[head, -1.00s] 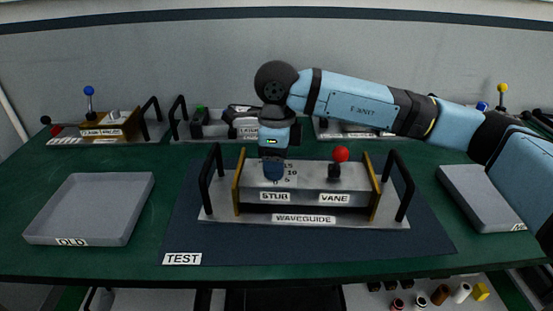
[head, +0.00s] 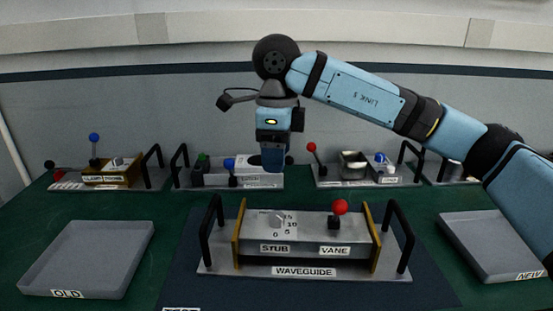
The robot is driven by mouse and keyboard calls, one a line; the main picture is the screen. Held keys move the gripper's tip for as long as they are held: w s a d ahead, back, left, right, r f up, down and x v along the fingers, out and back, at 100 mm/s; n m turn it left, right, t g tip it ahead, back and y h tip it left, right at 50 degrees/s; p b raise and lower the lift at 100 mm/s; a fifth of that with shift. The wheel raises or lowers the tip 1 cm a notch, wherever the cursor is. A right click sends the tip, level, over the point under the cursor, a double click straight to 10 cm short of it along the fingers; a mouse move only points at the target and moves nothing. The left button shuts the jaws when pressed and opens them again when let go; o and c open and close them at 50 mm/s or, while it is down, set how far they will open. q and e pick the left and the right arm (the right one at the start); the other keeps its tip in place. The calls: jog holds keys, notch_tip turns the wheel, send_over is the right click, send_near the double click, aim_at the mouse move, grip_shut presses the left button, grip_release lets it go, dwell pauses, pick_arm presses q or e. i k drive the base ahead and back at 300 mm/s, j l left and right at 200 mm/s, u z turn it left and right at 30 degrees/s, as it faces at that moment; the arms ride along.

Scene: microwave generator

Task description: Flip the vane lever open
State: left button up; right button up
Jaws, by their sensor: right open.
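The waveguide unit (head: 305,270) stands on the dark blue mat, with a black handle at each end. On its grey block, the vane lever (head: 340,207) has a red ball on a short dark stem above the VANE label (head: 335,250). It leans slightly to the right. The stub knob (head: 277,220) with its number scale sits to its left. My right gripper (head: 273,166) points down in the air above the knob, left of and higher than the red ball. It is open, holds nothing visible, and is apart from the unit. My left gripper is not in view.
A grey OLD tray (head: 88,258) lies at the left and a NEW tray (head: 490,245) at the right. Other lever units line the back, including a clamp unit (head: 110,175) with a blue-ball lever and one with a red-ball lever (head: 312,147).

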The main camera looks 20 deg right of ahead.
aim_at(340, 206)
jog(key=k, duration=1)
